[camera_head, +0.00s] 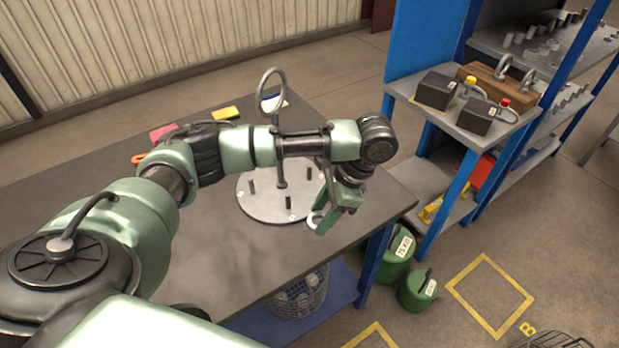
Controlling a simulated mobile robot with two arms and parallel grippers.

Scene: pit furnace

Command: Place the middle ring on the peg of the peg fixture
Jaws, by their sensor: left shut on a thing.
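The peg fixture (262,207) is a round grey plate on the dark table, with several short dark pegs and small white labels. A tall central post with a loop handle (270,92) rises from it. My left gripper (325,222) points down at the plate's right edge, near the table's right side. It is shut on a small pale grey ring (313,219), which shows partly beside the fingertips; the fingers hide the rest. I cannot tell how high the ring is above the plate. My forearm hides part of the post and plate. My right gripper is not in view.
The dark table (215,245) is bare in front of the fixture. A yellow block (226,113) and a red block (163,132) lie behind my arm. Blue shelving (430,50) stands to the right. Green weights (417,290) and a wire basket (300,297) are below.

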